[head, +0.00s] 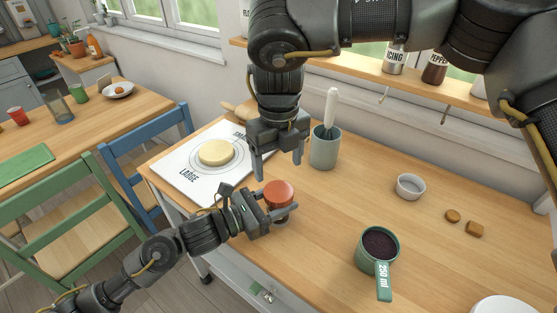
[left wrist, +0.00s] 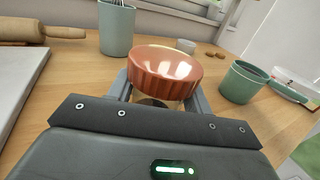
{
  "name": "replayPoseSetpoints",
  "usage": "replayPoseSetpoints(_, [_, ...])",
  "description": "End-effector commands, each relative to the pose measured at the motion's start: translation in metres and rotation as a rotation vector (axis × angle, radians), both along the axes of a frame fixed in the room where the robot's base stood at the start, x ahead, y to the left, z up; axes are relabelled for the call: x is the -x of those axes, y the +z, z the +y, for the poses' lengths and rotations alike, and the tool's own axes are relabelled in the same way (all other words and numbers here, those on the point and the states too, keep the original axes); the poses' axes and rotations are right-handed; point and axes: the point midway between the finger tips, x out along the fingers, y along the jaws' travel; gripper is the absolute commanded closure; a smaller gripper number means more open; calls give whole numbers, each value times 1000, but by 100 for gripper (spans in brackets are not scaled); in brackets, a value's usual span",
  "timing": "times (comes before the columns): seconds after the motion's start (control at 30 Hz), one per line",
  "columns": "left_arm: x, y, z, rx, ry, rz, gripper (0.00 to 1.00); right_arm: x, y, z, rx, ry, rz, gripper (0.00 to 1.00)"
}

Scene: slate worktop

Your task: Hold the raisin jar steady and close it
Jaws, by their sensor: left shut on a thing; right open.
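The raisin jar (head: 283,218) stands on the wooden worktop near its front edge, with a ribbed copper-orange lid (head: 279,194) on top. My left gripper (head: 285,207) is shut around the jar from the left, below the lid. The left wrist view shows the lid (left wrist: 165,72) between the fingers, with a small part of the jar (left wrist: 150,101) below it; the rest is hidden. I cannot tell whether the lid is tight. My right gripper (head: 278,169) is open and empty, pointing down just above and behind the lid, apart from it.
A grey-green utensil pot (head: 325,150) with a whisk stands behind the jar. A white mat (head: 181,178) with dough lies to the left. A green 250 ml measuring cup (head: 378,249) with dark contents stands right, and a small white bowl (head: 410,186) farther back.

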Motion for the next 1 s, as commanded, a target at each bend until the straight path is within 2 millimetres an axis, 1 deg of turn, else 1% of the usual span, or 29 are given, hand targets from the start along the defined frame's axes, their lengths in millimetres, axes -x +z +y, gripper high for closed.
replayPoseSetpoints(0.17, [0, 1, 0, 2, 0, -1, 100, 0, -7, 0, 0, -1, 2, 28])
replayPoseSetpoints(0.5, [0, 1, 0, 2, 0, -1, 100, 0, -56, 0, 1, -2, 2, 28])
replayPoseSetpoints(0.6, [0, 1, 0, 2, 0, -1, 100, 0, -67, 0, 0, -2, 2, 28])
replayPoseSetpoints(0.8, [0, 1, 0, 2, 0, -1, 100, 0, -79, 0, 1, -3, 1, 28])
replayPoseSetpoints(1.0, [0, 1, 0, 2, 0, -1, 100, 0, -80, 0, 1, -3, 1, 28])
